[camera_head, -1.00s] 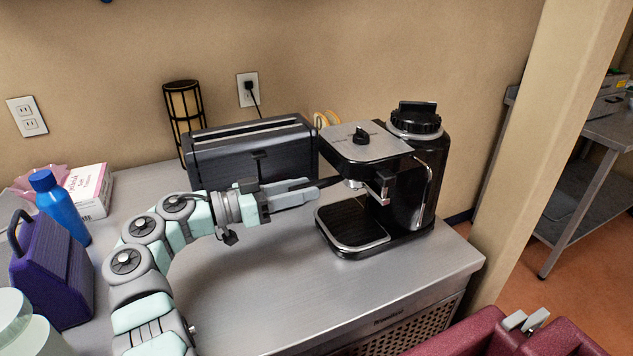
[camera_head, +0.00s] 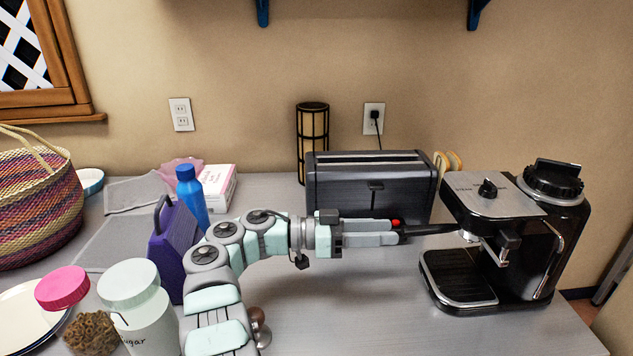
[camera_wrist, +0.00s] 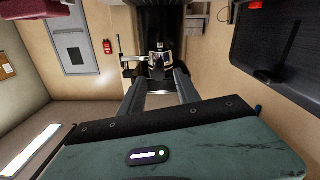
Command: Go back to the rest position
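My gripper (camera_head: 396,233) is level above the counter, left of the black and silver espresso machine (camera_head: 505,240), pointing right at it. In the wrist view its two fingers (camera_wrist: 159,78) stand apart with a gap between them, so it looks open. A dark portafilter handle (camera_head: 432,230) sticks out from the machine toward my fingertips. The handle's end is close to the fingertips; I cannot tell whether they touch. The portafilter also shows ahead of the fingers in the wrist view (camera_wrist: 158,60).
A black toaster (camera_head: 335,190) stands right behind my gripper. A purple box-shaped grater (camera_head: 178,245), a blue bottle (camera_head: 190,195) and a sugar jar (camera_head: 142,310) stand close to my arm's left. A woven basket (camera_head: 35,205) is far left. The front middle counter (camera_head: 340,310) is clear.

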